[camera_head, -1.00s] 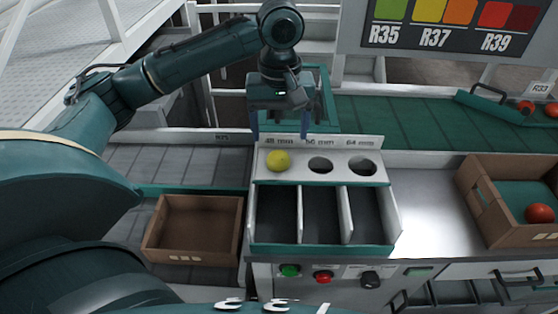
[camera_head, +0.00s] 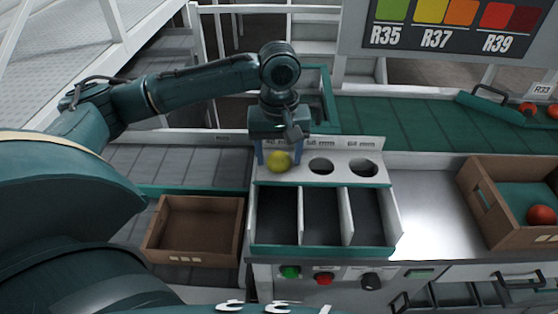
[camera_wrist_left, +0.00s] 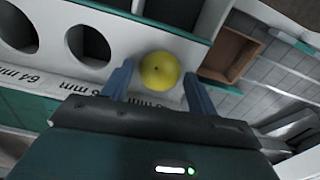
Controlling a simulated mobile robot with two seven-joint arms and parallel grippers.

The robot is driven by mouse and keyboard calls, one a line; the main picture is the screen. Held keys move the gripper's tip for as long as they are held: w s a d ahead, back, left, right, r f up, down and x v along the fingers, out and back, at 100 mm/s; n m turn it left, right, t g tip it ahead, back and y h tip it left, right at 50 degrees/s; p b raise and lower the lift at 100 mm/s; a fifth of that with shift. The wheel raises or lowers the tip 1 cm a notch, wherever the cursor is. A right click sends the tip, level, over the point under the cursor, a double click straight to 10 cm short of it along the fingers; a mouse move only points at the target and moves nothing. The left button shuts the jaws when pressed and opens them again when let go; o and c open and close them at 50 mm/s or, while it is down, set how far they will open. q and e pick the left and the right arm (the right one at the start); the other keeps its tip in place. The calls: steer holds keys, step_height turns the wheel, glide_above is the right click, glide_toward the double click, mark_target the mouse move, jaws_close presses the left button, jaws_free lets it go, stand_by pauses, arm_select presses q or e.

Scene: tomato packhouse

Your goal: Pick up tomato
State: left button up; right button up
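A yellow tomato (camera_head: 278,161) sits in the 48 mm hole of the white sizing board (camera_head: 341,178). It also shows in the left wrist view (camera_wrist_left: 160,70), near the fingertips. My left gripper (camera_head: 280,160) is lowered over the board, with its two blue fingers apart. In the left wrist view my left gripper (camera_wrist_left: 158,80) has one finger on each side of the tomato, with gaps visible. The fingers are open around it. My right gripper is not in view.
Below the board is a three-compartment bin (camera_head: 322,250), empty. A brown crate (camera_head: 240,225) stands empty at left. A crate (camera_head: 510,238) with a red tomato (camera_head: 541,215) stands at right. A green conveyor (camera_head: 420,125) runs behind.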

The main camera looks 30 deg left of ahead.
arm_select(q)
steer(key=c, duration=0.5)
steer(key=shift+r, duration=0.1)
